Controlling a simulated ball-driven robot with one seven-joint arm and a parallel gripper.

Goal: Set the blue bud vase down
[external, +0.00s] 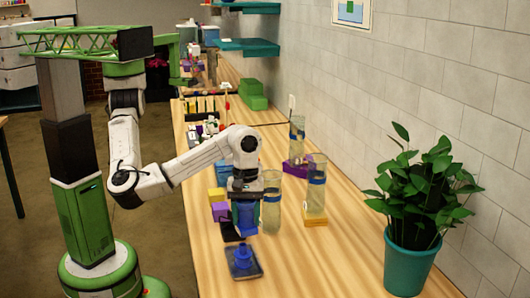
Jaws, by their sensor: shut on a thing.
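My gripper (246,203) points down over the near part of the wooden table. It is shut on a blue vessel, the blue bud vase (246,219), which hangs upright below my wrist. The dark fingers hide part of it. In front of it, nearer the camera, a dark blue square base (240,272) lies on the table with a small blue knob-like piece (243,254) on it. The held vase appears above the table, but I cannot tell the exact gap.
Clear glass cylinders with blue bands stand close to the right of my gripper (272,213) and further right (316,188). Coloured blocks (219,211) sit just left. A potted plant (412,240) stands at the near right.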

